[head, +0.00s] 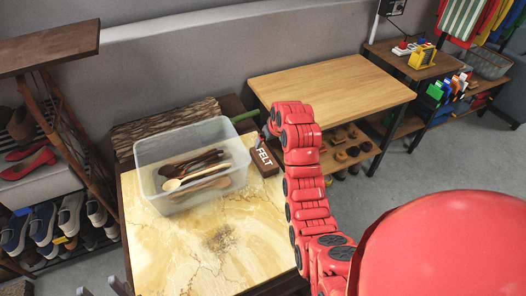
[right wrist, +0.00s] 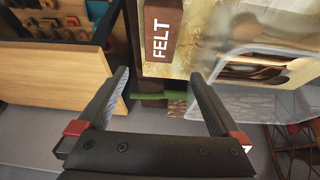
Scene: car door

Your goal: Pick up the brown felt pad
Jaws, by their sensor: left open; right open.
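The brown felt pad (head: 265,159), a dark brown block with white FELT lettering, lies at the right back edge of the marbled table. It also shows in the right wrist view (right wrist: 161,32), at the top centre, beyond the fingertips. My right gripper (right wrist: 166,84) is open and empty, its two fingers apart with the pad ahead of the gap, not between them. In the head view my red right arm reaches over to the pad, and its gripper is mostly hidden. My left gripper (head: 102,288) is open at the bottom left edge, only its tips showing, far from the pad.
A clear plastic bin (head: 160,195) with wooden spoons stands left of the pad on the marbled table (head: 250,258). A green bottle-like object (head: 245,116) lies behind. A wooden table (head: 335,85) stands to the right. A shoe rack (head: 75,160) is at left.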

